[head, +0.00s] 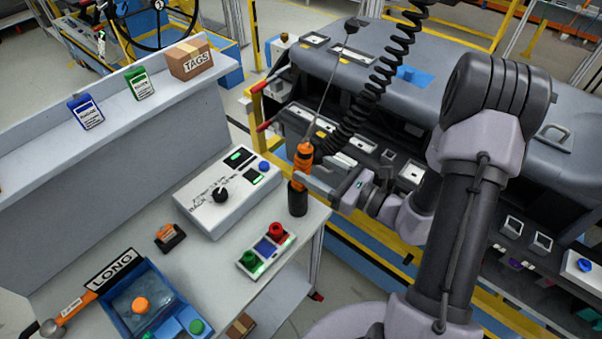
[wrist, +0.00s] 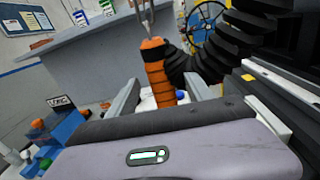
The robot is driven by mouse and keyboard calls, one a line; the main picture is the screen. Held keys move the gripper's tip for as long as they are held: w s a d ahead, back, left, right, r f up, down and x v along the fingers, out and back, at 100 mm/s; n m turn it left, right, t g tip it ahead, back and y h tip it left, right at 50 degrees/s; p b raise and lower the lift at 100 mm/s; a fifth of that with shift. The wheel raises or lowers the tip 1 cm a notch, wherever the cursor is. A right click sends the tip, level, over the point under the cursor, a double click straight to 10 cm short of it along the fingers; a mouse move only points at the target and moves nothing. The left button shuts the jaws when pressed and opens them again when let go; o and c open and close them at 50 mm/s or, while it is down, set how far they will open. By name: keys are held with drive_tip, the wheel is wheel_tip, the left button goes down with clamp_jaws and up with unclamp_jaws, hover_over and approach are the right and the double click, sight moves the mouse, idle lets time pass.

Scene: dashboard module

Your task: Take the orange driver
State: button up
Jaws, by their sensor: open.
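The orange driver (head: 303,158) stands upright at the right corner of the workbench, its lower end at a black cylinder (head: 297,200) that looks like its holder. A thin shaft or cable rises from its top, and a black coiled cord hangs just behind it. My gripper (head: 312,182) reaches in from the right at the driver's lower part. In the wrist view the orange driver (wrist: 158,82) stands between the two open fingers of my gripper (wrist: 163,92). The fingers look apart from it; its lower end is hidden behind the gripper body.
On the bench are a white control box (head: 223,192), a red and green button box (head: 265,250), a small orange and black item (head: 169,237) and a blue bin (head: 118,312) marked LONG. The grey dashboard (head: 375,75) stands behind my arm.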

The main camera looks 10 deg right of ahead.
drive_tip(key=x, duration=0.6)
drive_tip(key=shift+w+a+b, duration=0.25)
drive_tip(key=shift+w+b, duration=0.1)
drive_tip(key=shift+d, duration=0.1)
drive_tip(key=shift+c, duration=0.2)
clamp_jaws()
idle(0.7)
